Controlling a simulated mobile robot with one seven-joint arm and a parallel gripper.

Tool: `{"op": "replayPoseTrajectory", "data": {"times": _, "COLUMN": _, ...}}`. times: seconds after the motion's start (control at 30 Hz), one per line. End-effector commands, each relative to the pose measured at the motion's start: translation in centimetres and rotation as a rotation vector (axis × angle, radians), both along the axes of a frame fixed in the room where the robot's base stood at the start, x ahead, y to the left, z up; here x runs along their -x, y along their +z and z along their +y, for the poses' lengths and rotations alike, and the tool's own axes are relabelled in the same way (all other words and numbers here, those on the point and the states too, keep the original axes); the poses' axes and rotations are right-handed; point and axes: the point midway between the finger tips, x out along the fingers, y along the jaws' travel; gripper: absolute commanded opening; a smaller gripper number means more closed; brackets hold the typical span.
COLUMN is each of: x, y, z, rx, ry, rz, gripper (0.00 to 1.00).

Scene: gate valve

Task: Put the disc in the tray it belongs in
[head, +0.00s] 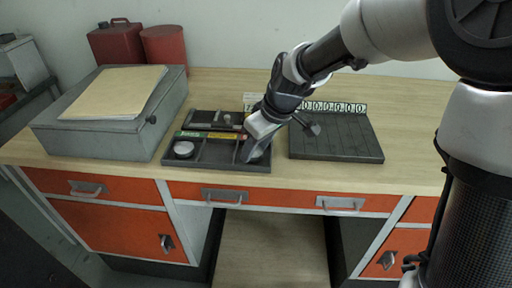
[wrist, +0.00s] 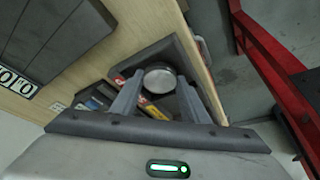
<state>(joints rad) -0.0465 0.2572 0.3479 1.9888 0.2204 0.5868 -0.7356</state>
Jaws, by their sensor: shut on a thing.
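My gripper (head: 256,150) is down at the right front compartment of the dark divided tray (head: 215,164). In the wrist view its two fingers (wrist: 160,88) are shut on a pale round metal disc (wrist: 160,79). The disc is low at that compartment; I cannot tell whether it touches the floor of it. A second pale disc (head: 183,148) lies in the left front compartment. The middle front compartment looks empty. Coloured label strips, green (head: 190,134) and yellow (head: 222,136), run behind the front compartments.
Small parts (head: 227,118) lie in the tray's back row. A dark slatted board (head: 335,140) with a row of number tags (head: 335,107) is to the right. A grey box (head: 110,125) with a folder (head: 115,92) is to the left. Red cans (head: 165,45) stand behind.

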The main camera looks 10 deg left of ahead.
Motion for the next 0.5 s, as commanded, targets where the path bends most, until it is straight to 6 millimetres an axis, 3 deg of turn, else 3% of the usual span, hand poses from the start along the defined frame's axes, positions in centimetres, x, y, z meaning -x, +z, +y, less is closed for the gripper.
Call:
{"op": "replayPoseTrajectory", "data": {"times": 0.13, "x": -0.05, "y": -0.45, "z": 0.02, "rx": 0.0, "ry": 0.0, "rz": -0.001, "gripper": 0.03}}
{"op": "replayPoseTrajectory", "data": {"times": 0.17, "x": -0.01, "y": -0.4, "z": 0.0, "rx": 0.0, "ry": 0.0, "rz": 0.0, "gripper": 0.44}}
{"op": "replayPoseTrajectory", "data": {"times": 0.2, "x": 0.0, "y": -0.35, "z": -0.01, "rx": 0.0, "ry": 0.0, "rz": 0.0, "gripper": 0.49}}
{"op": "replayPoseTrajectory", "data": {"times": 0.5, "x": -0.01, "y": -0.1, "z": -0.01, "rx": 0.0, "ry": 0.0, "rz": 0.0, "gripper": 0.49}}
